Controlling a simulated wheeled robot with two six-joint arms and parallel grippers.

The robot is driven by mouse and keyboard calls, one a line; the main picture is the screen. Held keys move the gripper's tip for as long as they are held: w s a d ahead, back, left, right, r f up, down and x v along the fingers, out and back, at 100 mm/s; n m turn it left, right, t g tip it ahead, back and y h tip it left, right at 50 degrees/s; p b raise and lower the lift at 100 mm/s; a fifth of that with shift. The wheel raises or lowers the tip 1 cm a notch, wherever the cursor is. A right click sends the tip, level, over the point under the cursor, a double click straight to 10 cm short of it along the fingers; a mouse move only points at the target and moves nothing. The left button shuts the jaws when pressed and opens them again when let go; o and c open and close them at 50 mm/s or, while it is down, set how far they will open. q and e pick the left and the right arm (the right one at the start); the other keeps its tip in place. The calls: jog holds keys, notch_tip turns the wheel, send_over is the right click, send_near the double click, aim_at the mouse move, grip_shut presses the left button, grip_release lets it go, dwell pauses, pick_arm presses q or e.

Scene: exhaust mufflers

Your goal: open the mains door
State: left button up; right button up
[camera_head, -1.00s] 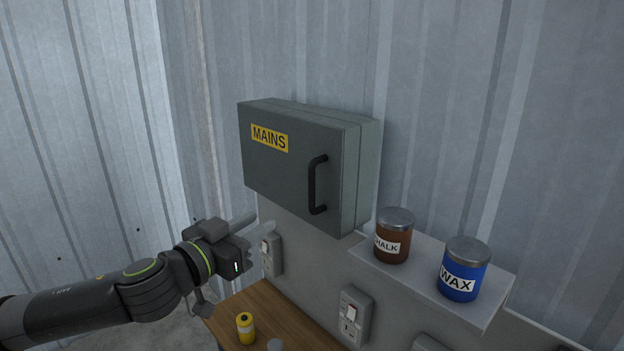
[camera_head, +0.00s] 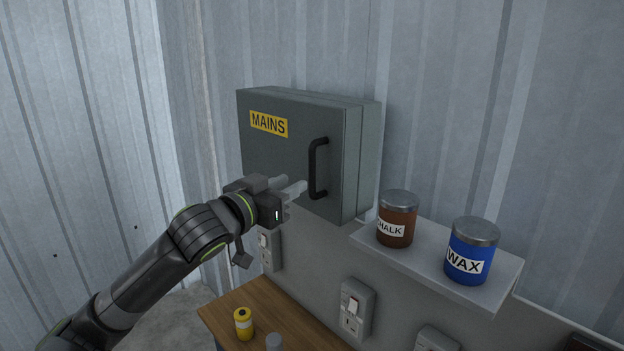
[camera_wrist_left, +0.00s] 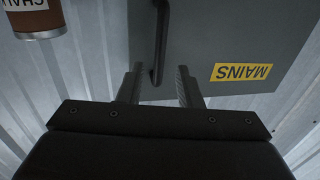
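The grey mains box (camera_head: 285,155) is on the wall with its door closed. Its yellow MAINS label (camera_head: 269,124) is at the door's upper left, and a black vertical bar handle (camera_head: 317,168) is near the right edge. My left gripper (camera_head: 293,187) is just left of the handle's lower part. In the left wrist view, the fingers (camera_wrist_left: 157,86) are apart, with the end of the handle (camera_wrist_left: 158,55) appearing between them, closer to the left finger. They do not grip it. The label (camera_wrist_left: 241,72) shows upside down there. My right gripper is not in view.
A shelf (camera_head: 420,262) to the right of the box holds a brown CHALK jar (camera_head: 397,220) and a blue WAX jar (camera_head: 470,252). Below are wall sockets (camera_head: 355,308) and a wooden bench (camera_head: 270,315) with a yellow can (camera_head: 243,323).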

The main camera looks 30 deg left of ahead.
aim_at(310, 173)
pick_arm(q)
jog(key=w, duration=0.2)
jog(key=w+b, duration=0.1)
jog(key=w, duration=0.2)
jog(key=w+d+b, duration=0.1)
jog(key=w, duration=0.2)
jog(key=shift+w+d, duration=0.1)
jog(key=shift+w, duration=0.1)
grip_shut()
